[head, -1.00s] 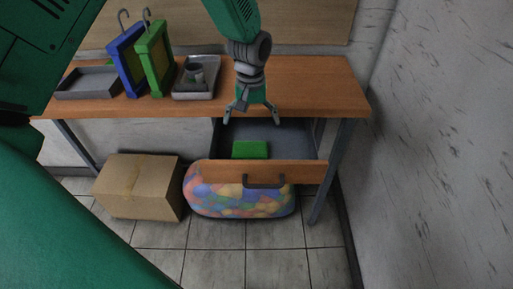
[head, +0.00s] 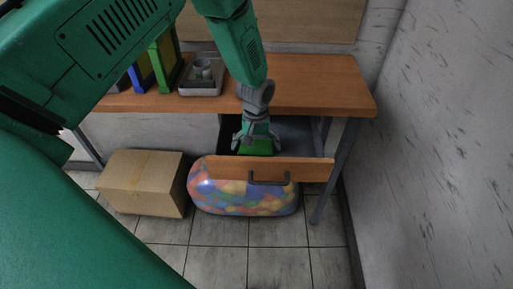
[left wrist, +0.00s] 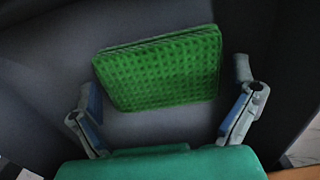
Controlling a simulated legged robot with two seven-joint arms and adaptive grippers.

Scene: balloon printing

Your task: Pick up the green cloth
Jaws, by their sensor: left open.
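The green cloth (head: 257,147) lies folded in the open drawer, partly hidden by my gripper and the drawer front in the head view. In the left wrist view the cloth (left wrist: 162,70) lies flat on the dark drawer floor (left wrist: 50,75), with a waffle-like texture. My left gripper (head: 256,146) points down into the drawer, over the cloth. In the left wrist view its open fingers (left wrist: 165,110) stand wide at either side of the cloth's near edge, with nothing between them held. My right gripper is not in view.
The wooden drawer front (head: 225,168) with its dark handle (head: 269,183) stands pulled out below the table (head: 310,90). A grey tray (head: 187,91) holds a small cup. Blue and green frames stand to its left. A cardboard box (head: 143,183) and a bag of coloured balls (head: 235,200) are on the floor.

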